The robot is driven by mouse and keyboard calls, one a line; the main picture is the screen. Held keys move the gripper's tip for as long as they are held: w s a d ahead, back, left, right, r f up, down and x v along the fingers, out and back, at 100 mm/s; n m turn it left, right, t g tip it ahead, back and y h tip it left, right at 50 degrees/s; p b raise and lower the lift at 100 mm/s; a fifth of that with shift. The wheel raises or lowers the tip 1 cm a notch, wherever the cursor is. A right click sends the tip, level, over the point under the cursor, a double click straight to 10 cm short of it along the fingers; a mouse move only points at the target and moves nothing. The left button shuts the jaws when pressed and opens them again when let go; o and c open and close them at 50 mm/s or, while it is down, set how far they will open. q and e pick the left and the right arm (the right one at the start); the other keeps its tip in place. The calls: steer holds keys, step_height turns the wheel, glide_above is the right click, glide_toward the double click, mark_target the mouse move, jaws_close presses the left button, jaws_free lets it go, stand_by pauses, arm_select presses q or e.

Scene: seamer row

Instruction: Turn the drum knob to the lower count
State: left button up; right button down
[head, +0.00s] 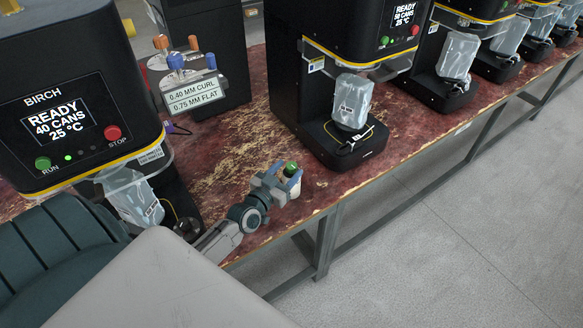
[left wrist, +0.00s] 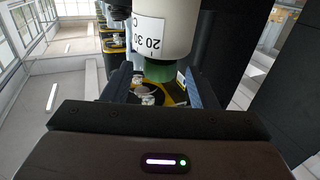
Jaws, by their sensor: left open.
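A cream drum with a green cap (head: 291,169) stands near the front edge of the worn red bench, between the fingers of my left gripper (head: 280,184). In the left wrist view the pale drum (left wrist: 165,25) bears a white scale with "20 30" and a "C". Its green end (left wrist: 160,71) lies between the two open fingers of my left gripper (left wrist: 160,92). I cannot tell whether the fingers touch it. The rest of the scale is out of sight. My right gripper is not in view.
The BIRCH seamer (head: 75,100) at left reads "READY 40 CANS 25 °C". Another seamer (head: 345,60) reads "READY 50 CANS". A sign (head: 194,95) reads "0.40 MM CURL, 0.75 MM FLAT".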

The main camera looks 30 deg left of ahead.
arm_select(q)
steer(key=shift+w, duration=1.35)
steer(key=c, duration=1)
steer(key=shift+o, duration=0.2)
steer(key=shift+r+y+p, duration=0.25)
steer(key=shift+y+p, duration=0.05)
steer(key=shift+p, duration=0.75)
steer(key=shift+f, duration=0.1)
steer(key=shift+f+n, duration=0.15)
steer(key=shift+n, duration=0.15)
steer(key=o, duration=1)
steer(key=shift+c, duration=0.2)
